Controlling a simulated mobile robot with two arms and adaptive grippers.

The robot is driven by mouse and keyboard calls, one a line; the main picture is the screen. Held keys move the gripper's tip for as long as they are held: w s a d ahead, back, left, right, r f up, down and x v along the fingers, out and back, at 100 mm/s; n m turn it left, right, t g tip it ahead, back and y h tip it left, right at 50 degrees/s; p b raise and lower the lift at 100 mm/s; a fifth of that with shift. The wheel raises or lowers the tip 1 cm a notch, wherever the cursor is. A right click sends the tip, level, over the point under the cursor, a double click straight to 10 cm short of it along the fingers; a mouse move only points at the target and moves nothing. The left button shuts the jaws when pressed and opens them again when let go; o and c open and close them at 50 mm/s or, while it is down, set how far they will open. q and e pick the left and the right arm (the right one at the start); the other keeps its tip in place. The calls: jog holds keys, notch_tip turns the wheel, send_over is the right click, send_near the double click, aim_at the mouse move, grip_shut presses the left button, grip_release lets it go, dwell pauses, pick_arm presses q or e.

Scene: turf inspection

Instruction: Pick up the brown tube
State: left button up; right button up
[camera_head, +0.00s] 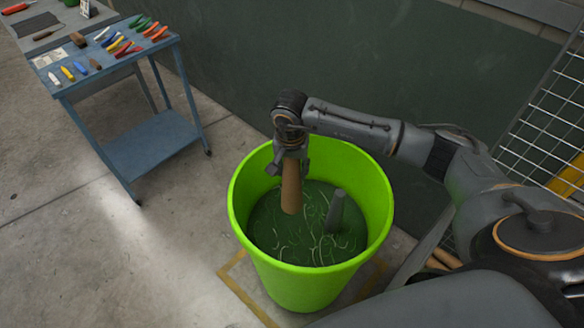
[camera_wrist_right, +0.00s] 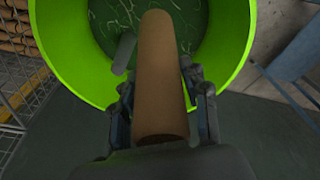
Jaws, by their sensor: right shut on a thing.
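The brown tube (camera_head: 291,188) hangs nearly upright inside the bright green bucket (camera_head: 374,180) in the head view. My right gripper (camera_head: 290,166) is shut on the tube's upper part, its fingers on either side. In the right wrist view the brown tube (camera_wrist_right: 160,70) runs between the fingers of my right gripper (camera_wrist_right: 160,100) and points into the green bucket (camera_wrist_right: 70,50). Whether the tube's lower end touches the bucket's contents cannot be told. My left gripper is in neither view.
A grey tube (camera_head: 335,210) stands tilted in the bucket, right of the brown one, among dark green contents with pale strands. A blue cart (camera_head: 150,150) with several small tools stands at the left. A wire rack (camera_head: 545,130) is at the right. The wall is close behind the bucket.

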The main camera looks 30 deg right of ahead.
jog(key=shift+r+p, duration=1.15)
jog(key=shift+r, duration=0.35)
